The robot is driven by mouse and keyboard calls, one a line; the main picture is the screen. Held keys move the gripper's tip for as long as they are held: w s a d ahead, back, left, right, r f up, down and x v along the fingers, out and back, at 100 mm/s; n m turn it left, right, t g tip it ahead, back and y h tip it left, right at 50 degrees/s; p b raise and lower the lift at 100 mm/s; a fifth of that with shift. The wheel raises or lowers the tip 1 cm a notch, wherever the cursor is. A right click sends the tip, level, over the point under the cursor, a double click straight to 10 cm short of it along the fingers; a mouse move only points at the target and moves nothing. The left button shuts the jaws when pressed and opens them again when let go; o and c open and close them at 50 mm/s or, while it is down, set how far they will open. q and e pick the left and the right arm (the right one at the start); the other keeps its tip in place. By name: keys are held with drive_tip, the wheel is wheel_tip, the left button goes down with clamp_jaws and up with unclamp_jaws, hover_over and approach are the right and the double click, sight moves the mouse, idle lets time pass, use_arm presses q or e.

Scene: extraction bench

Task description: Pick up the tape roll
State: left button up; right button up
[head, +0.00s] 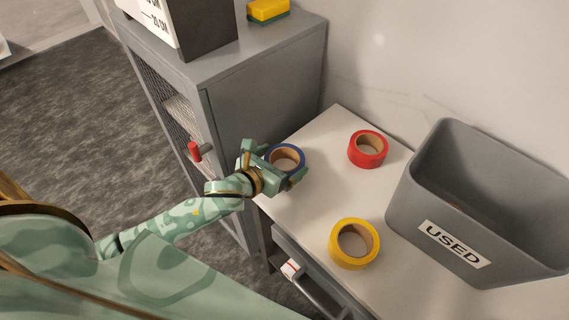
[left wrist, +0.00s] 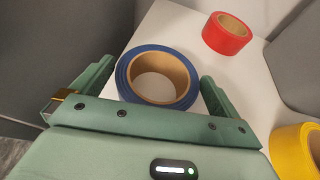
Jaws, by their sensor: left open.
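A blue tape roll (head: 289,154) lies flat on the white bench top near its left edge. My left gripper (head: 277,165) is open at the roll. In the left wrist view the blue roll (left wrist: 121,74) sits between the two spread fingers of the gripper (left wrist: 157,90), and I cannot tell whether they touch it. A red tape roll (head: 368,149) lies farther back, and a yellow tape roll (head: 354,244) lies nearer the front. Both also show in the left wrist view, the red (left wrist: 228,34) at the top and the yellow (left wrist: 295,152) at the right edge. My right gripper is out of view.
A grey bin (head: 412,207) labelled USED stands on the right of the bench top (head: 310,213). A grey cabinet (head: 265,92) with a red handle adjoins the bench at the left. A yellow-green sponge (head: 268,11) and a dark box (head: 208,28) stand on it.

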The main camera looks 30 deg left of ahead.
use_arm(q)
drive_tip(key=shift+x, duration=1.05)
drive_tip(key=shift+s, duration=0.1)
drive_tip(key=c, duration=0.7)
drive_tip(key=shift+r, duration=0.1)
